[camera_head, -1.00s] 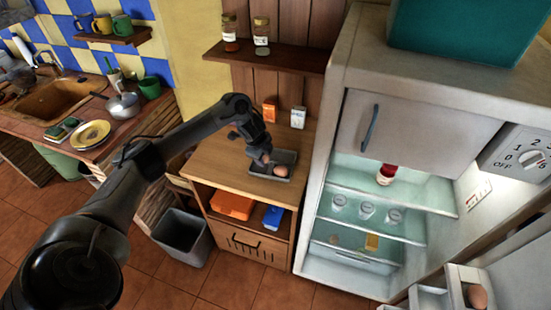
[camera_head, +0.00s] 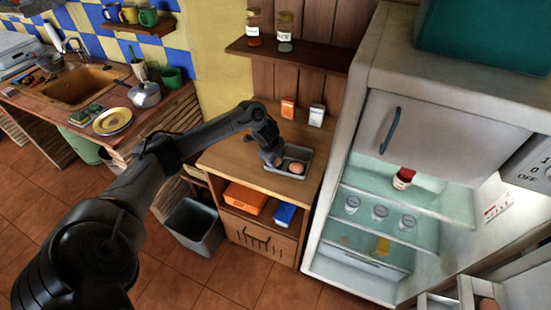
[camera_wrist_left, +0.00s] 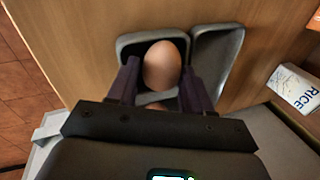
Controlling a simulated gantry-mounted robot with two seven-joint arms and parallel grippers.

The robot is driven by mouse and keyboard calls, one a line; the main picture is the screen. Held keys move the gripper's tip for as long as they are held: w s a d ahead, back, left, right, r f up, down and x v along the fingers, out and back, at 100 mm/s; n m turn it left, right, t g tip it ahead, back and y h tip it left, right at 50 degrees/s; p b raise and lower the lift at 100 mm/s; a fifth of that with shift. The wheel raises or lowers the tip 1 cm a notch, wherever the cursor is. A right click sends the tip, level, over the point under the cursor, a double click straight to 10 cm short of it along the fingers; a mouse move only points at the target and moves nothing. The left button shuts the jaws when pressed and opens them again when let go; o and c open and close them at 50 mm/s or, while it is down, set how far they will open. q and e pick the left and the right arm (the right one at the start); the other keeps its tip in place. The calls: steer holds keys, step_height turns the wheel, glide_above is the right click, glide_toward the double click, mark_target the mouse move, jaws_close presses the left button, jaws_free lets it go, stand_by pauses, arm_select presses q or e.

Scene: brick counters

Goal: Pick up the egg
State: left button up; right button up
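A brown egg (camera_head: 296,167) lies in a grey tray (camera_head: 270,182) on the wooden cabinet. In the left wrist view the egg (camera_wrist_left: 162,65) sits in one compartment of the tray (camera_wrist_left: 222,45); the other compartment looks empty. My left gripper (camera_head: 274,162) is low at the tray, beside the egg in the head view. In the wrist view its dark fingers (camera_wrist_left: 160,82) stand apart, one on each side of the egg; firm contact is not visible. A second brownish patch (camera_wrist_left: 155,106) shows lower between the fingers, mostly hidden. My right gripper is out of view.
Two small cartons (camera_head: 316,115) stand behind the tray; one shows as a RICE box (camera_wrist_left: 294,88) in the wrist view. A shelf with jars (camera_head: 285,50) hangs above. The open fridge (camera_head: 345,265) stands close right; a bin (camera_head: 197,228) is at lower left.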

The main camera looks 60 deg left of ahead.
arm_select(q)
steer(key=shift+o, duration=1.4)
steer(key=shift+f, duration=0.15)
steer(key=shift+f+b, duration=0.25)
steer(key=shift+b, duration=0.45)
steer(key=a+p+v, duration=0.1)
steer(key=p+v, duration=0.1)
steer(key=v, duration=0.7)
steer(key=shift+s+d+r, duration=0.2)
steer(key=shift+s+r, duration=0.1)
steer(key=shift+r, duration=0.1)
steer(key=shift+v, duration=0.75)
steer(key=shift+c, duration=1.2)
steer(key=shift+m, duration=0.3)
